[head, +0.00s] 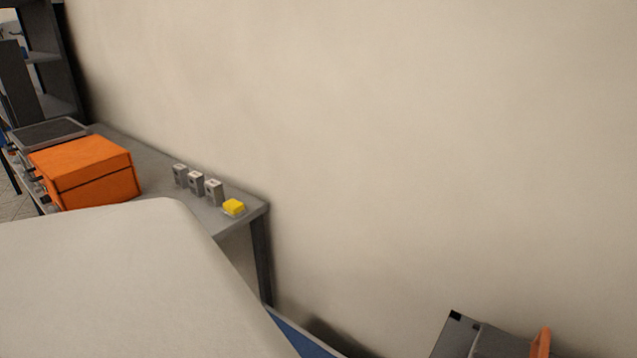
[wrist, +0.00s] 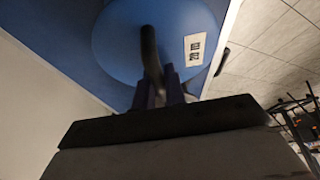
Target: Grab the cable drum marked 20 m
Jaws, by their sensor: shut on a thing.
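A round blue cable drum (wrist: 120,45) fills the upper middle of the wrist view. A dark curved handle (wrist: 150,50) stands out from its face. A white label (wrist: 194,48) with dark marks is on the drum, too small to read surely. My gripper (wrist: 163,88) is at the lower end of the handle, its fingers shut on it. The contact is dark and partly hidden. In the head view I make out neither the drum nor the gripper's fingers.
A grey bench (head: 150,165) along the wall carries an orange box (head: 90,170), several small grey blocks (head: 196,183) and a yellow block (head: 234,207). A blue surface (wrist: 50,25) lies behind the drum, with tiled floor (wrist: 270,50) to its right.

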